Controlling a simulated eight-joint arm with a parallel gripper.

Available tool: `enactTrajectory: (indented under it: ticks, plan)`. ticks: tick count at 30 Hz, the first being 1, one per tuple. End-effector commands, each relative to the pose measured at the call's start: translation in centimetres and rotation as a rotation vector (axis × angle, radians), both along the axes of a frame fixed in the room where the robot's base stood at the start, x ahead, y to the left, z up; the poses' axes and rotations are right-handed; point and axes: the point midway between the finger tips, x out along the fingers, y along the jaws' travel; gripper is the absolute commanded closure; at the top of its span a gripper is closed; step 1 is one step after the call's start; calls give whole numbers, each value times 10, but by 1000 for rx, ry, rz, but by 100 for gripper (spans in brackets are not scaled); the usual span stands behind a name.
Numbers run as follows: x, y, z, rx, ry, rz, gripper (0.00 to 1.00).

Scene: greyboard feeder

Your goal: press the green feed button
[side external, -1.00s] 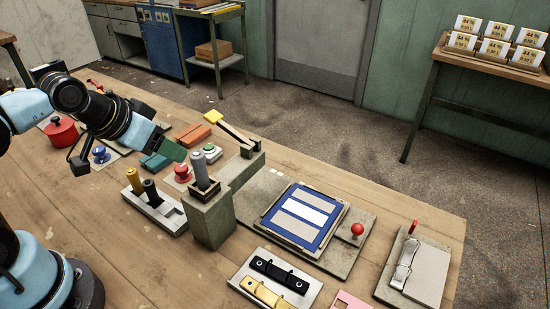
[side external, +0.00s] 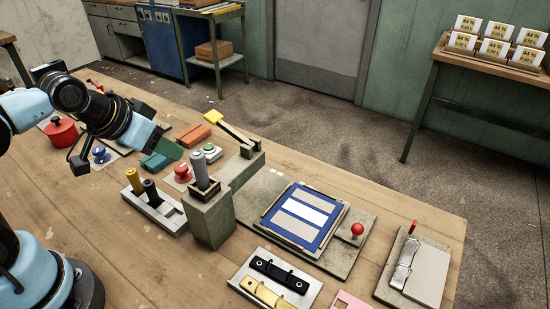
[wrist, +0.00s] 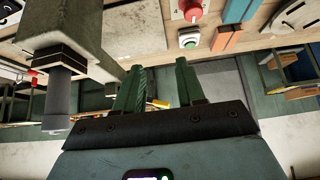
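The green button (side external: 211,149) sits on a small light base behind the grey pillar. It also shows in the wrist view (wrist: 188,41), near the top middle. My gripper (side external: 179,153) is above the table, to the left of the green button and apart from it in the picture. In the wrist view, my gripper (wrist: 157,67) has two green fingers with a clear gap between them and nothing held. The green button lies beyond the right fingertip there. The side view shows the fingers overlapping, so their exact height is hard to tell.
The pillar (side external: 212,222) with an upright grey handle (side external: 200,171) stands in front.

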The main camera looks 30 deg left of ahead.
Motion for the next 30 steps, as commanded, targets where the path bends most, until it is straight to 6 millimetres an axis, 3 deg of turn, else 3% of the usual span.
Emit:
enactTrajectory:
  ticks: [1,7,30]
  plan:
    - [0,0,0,0,0,0,69]
    - [0,0,0,0,0,0,100]
    - [0,0,0,0,0,0,100]
